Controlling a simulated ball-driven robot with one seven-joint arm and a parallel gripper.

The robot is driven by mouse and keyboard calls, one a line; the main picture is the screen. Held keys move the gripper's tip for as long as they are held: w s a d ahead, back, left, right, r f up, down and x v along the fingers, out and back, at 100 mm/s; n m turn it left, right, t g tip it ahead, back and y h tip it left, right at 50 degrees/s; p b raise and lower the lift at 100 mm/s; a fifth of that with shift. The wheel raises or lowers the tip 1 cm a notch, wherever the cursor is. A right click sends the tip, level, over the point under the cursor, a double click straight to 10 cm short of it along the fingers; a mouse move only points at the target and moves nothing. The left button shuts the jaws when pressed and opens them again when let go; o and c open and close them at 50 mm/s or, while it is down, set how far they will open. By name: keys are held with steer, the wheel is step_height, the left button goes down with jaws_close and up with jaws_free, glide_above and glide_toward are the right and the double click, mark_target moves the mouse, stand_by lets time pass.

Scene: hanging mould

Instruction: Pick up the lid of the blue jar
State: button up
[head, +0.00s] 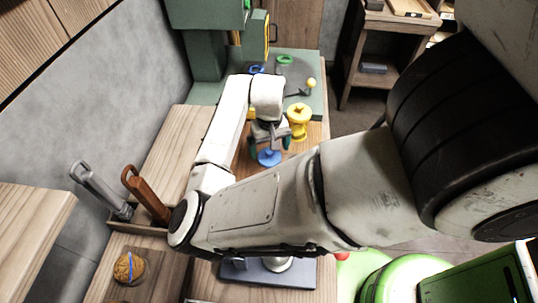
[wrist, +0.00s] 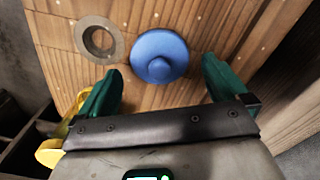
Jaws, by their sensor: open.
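A round blue lid (head: 268,158) with a small knob lies on the wooden surface, just past my gripper (head: 269,146). In the wrist view the lid (wrist: 159,50) is between and slightly beyond the green fingertips of my gripper (wrist: 158,75). The fingers are apart with nothing between them, and a gap shows on both sides of the lid. A blue rim (head: 256,69) shows farther back, partly behind my arm; I cannot tell whether it is the blue jar.
A metal-ringed hole (wrist: 99,41) is left of the lid in the wrist view. A yellow spool-shaped object (head: 298,120) stands close to my gripper. A green-rimmed jar (head: 284,60) and a yellow-knobbed lever (head: 311,83) are behind. Bare wood (head: 180,125) lies to the left.

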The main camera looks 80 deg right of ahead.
mark_target(267, 158)
steer(key=shift+f, duration=1.4)
steer(key=shift+c, duration=0.3)
steer(key=c, duration=0.8)
steer(key=shift+r, duration=0.1)
